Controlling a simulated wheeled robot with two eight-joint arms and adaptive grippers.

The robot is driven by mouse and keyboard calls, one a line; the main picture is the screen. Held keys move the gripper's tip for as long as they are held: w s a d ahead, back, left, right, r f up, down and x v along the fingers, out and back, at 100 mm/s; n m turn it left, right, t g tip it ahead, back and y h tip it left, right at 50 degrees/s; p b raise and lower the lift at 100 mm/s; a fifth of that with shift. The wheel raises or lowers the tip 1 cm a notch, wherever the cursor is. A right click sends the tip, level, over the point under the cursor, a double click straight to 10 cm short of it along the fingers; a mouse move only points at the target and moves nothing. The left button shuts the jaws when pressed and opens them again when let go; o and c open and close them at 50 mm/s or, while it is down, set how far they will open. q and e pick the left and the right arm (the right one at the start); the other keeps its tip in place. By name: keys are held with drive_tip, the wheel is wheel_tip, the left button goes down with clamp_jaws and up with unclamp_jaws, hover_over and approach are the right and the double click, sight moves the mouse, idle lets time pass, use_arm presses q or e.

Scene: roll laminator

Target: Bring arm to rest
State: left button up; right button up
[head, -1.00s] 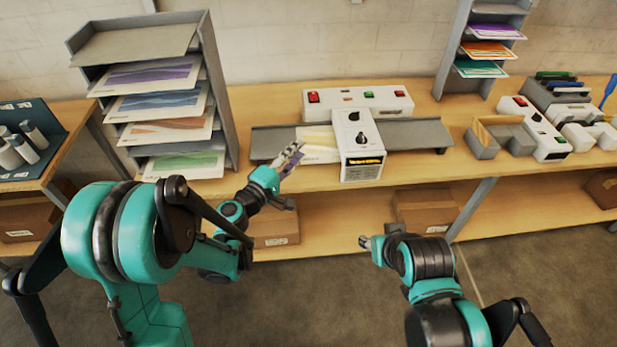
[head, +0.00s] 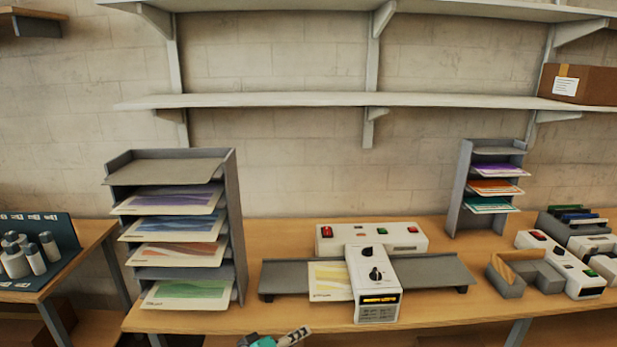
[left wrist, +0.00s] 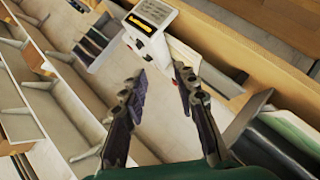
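The laminator (head: 373,290) stands on the bench in the head view, its display lit yellow. It also shows at the top of the left wrist view (left wrist: 150,20). A yellow-printed sheet (head: 328,281) lies on the left side of its grey feed tray (head: 430,269), its right edge against the laminator body. My left gripper (head: 294,336) shows only partly at the bottom edge of the head view, in front of the bench. In the left wrist view its two fingers (left wrist: 163,88) are apart with nothing between them. My right gripper is out of view.
A grey rack (head: 232,215) with several printed sheets stands on the left. A smaller rack (head: 462,190) with coloured sheets stands at the back right. A second white device (head: 560,265) and grey bins (head: 508,276) are to the right. Wall shelves (head: 270,101) run above the bench.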

use_arm(q)
drive_tip(key=s+a+f+m+g+y+b, duration=0.1)
drive_tip(key=s+a+f+m+y+b, duration=0.1)
drive_tip(key=s+a+f+y, duration=0.2)
drive_tip(key=s+a+f+m+g+y+b, duration=0.2)
drive_tip(key=s+a+f, duration=0.4)
drive_tip(key=s+a, duration=0.4)
drive_tip(key=s+y+b, duration=0.1)
drive_tip(key=s, duration=0.1)
drive_tip(key=shift+s+a+y, duration=0.4)
